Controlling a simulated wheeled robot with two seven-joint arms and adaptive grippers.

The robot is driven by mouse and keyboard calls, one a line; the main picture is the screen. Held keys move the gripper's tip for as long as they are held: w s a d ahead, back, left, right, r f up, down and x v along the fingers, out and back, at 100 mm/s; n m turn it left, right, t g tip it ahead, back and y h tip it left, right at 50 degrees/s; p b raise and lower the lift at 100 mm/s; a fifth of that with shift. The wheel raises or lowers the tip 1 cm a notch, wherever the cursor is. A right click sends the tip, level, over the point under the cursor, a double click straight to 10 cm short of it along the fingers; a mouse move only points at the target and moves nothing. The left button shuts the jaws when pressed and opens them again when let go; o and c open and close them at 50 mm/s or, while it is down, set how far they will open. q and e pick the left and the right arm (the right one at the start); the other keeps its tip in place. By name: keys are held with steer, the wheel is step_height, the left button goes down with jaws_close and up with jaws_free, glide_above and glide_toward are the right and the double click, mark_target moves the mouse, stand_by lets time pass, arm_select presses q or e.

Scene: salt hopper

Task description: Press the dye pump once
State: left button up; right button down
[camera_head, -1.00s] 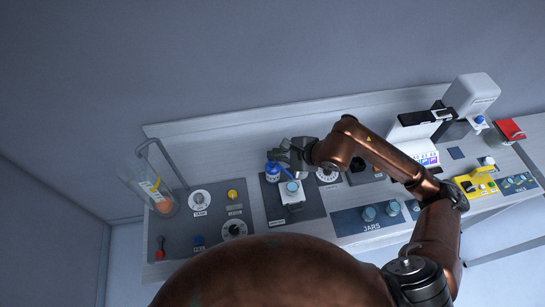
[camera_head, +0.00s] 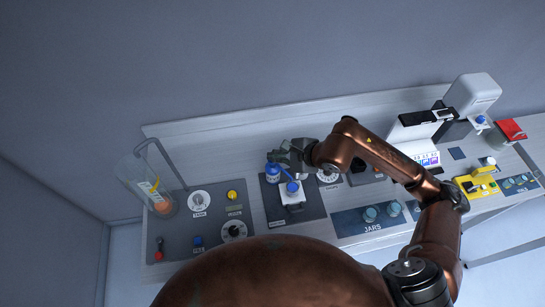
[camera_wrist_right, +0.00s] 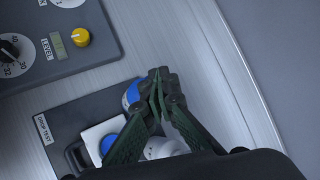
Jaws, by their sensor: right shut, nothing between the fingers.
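The dye pump is a small blue bottle (camera_head: 272,174) with a white label, standing at the back left of a dark panel (camera_head: 313,208). My right gripper (camera_head: 281,156) is shut and empty, its tips just above and behind the bottle's top. In the wrist view the shut fingertips (camera_wrist_right: 157,76) lie beside the blue bottle (camera_wrist_right: 131,92), partly hiding it; I cannot tell whether they touch the pump head. A small cup (camera_head: 292,187) with a blue top surface sits on a white stand (camera_head: 293,202) in front of the bottle. My left gripper is not in view.
Left is a panel with a yellow knob (camera_head: 232,194), dials and a clear vessel (camera_head: 145,183). To the right are the jars panel (camera_head: 370,219), a yellow device (camera_head: 478,187) and a white machine (camera_head: 472,95). The grey wall stands behind the bench.

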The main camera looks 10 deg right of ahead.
steer(key=shift+r+p, duration=0.4)
steer(key=shift+r, duration=0.7)
steer(key=shift+r, duration=0.1)
steer(key=shift+r+p, duration=1.05)
steer(key=shift+r, duration=1.35)
